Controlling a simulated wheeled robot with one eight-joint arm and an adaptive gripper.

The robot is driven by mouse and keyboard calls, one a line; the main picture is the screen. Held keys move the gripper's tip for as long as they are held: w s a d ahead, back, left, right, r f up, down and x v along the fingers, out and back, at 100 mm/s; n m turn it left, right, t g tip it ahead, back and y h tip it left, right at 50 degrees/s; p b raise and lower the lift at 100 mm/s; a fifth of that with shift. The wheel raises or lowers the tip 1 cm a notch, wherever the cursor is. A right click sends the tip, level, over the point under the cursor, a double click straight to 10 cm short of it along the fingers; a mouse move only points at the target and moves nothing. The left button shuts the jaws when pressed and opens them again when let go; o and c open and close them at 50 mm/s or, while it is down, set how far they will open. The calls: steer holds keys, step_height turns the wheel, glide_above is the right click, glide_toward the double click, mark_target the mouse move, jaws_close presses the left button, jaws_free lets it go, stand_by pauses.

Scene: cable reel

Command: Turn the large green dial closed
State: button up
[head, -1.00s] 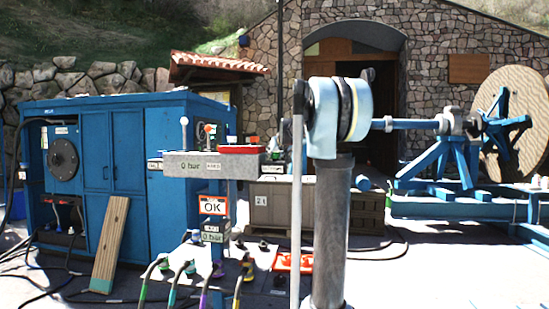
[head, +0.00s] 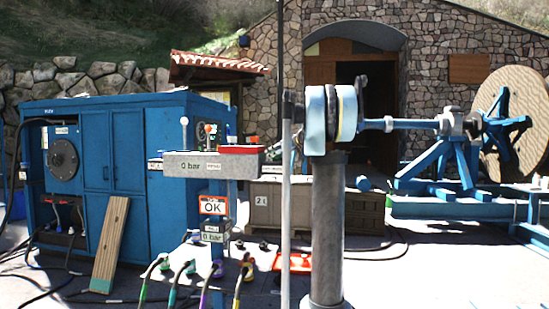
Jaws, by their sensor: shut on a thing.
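I cannot make out a large green dial for certain in the head view. Small green fittings show on the hose ends (head: 190,267) low at the left of centre, and small green spots show behind the grey box with the red top, too small to tell.
A blue cabinet (head: 125,150) stands at the left with a wooden plank (head: 112,245) leaning on it. A grey box (head: 195,165) reads "0 bar" above an "OK" sign (head: 213,205). A wooden cable reel (head: 525,115) on a blue frame (head: 455,207) stands right. Hoses lie on the ground.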

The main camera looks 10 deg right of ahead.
steer(key=n+g+y, duration=0.2)
steer(key=n+g, duration=0.1)
steer(key=shift+w+d+n+y, duration=0.1)
steer(key=shift+n+y, duration=0.2)
steer(key=shift+y, duration=0.1)
steer(key=shift+n+g+y, duration=0.7)
steer(key=shift+n+g, duration=0.8)
steer(key=shift+g, duration=0.2)
steer(key=o, duration=1.1)
steer(key=v, duration=1.1)
steer(key=shift+d+r, duration=0.1)
steer(key=shift+d, duration=0.35)
